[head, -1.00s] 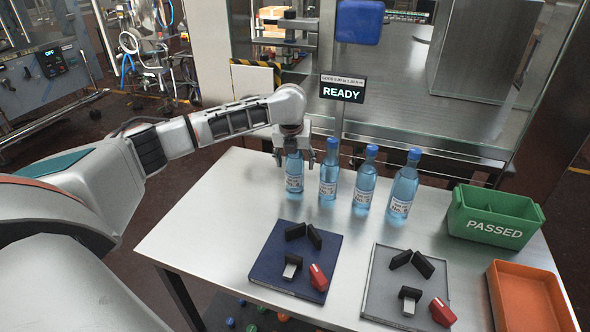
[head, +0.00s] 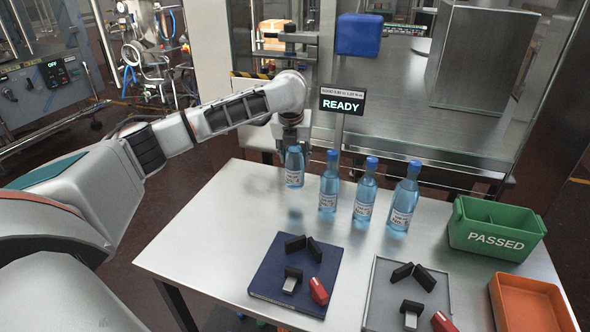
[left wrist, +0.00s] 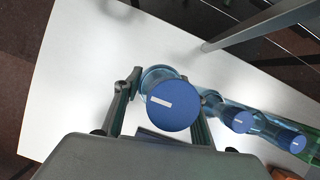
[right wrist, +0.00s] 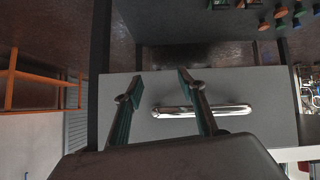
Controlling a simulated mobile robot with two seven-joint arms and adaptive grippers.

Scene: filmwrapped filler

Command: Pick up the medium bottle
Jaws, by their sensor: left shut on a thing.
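Several blue-capped clear blue bottles with white labels form a row at the back of the table. The leftmost bottle (head: 294,170) is upright in my left gripper (head: 293,146), with a gap and a faint shadow beneath it. In the left wrist view its blue cap (left wrist: 173,105) sits between the gripper's fingers (left wrist: 160,78). The other bottles (head: 328,190), (head: 364,195), (head: 403,203) stand on the table to its right. I cannot tell from the labels which is the medium one. My right gripper (right wrist: 160,76) is open and empty, facing a grey panel with a metal bar handle (right wrist: 202,111).
The steel table (head: 200,235) has free room at left. A blue board (head: 270,278) and a grey board (head: 378,300) carry black and red pieces. A green PASSED bin (head: 495,238) and an orange tray (head: 530,305) are at right. A READY sign post (head: 342,100) stands behind the bottles.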

